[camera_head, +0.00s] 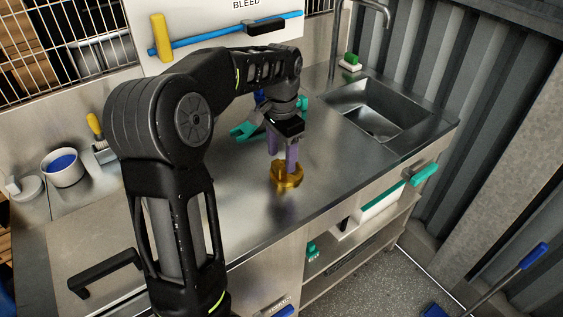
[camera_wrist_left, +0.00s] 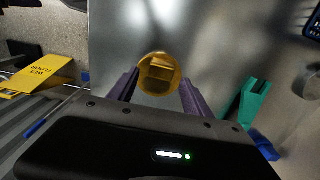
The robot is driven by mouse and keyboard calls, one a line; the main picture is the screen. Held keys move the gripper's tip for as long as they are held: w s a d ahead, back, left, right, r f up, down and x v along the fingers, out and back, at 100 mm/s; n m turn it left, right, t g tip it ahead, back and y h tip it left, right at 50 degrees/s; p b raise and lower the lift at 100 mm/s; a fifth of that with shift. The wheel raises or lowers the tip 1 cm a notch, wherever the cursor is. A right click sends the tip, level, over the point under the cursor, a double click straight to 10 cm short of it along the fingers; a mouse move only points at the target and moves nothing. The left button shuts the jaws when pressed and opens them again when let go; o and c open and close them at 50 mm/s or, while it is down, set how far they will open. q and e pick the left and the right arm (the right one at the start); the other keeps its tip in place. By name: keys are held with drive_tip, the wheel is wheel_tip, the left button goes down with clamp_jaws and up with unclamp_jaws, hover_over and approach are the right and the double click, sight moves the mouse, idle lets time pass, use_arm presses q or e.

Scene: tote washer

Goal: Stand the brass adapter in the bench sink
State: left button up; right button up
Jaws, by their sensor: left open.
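The brass adapter (camera_head: 287,176) is a short, round, gold-coloured piece on the steel bench top, in the middle of the head view. My left gripper (camera_head: 284,160) points down at it, with its purple fingers at the adapter. In the left wrist view the adapter (camera_wrist_left: 158,74) shows its hollow top between the tips of the open fingers (camera_wrist_left: 158,88). A gap shows beside each finger there; contact cannot be told. The bench sink (camera_head: 375,112) is a rectangular steel basin at the right end of the bench. My right gripper is not in view.
A teal tool (camera_head: 246,130) lies on the bench behind the gripper. A green and white brush (camera_head: 350,63) stands by the sink's back left corner, near the tap (camera_head: 372,8). The bench between adapter and sink is clear. A white tub (camera_head: 62,170) stands at the left.

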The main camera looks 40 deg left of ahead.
sight(282, 162)
use_arm(q)
wheel_tip(282, 162, up, 9)
drive_tip(key=p, duration=0.1)
drive_tip(key=shift+p, duration=0.35)
drive_tip(key=shift+f, duration=0.15)
idle(0.4)
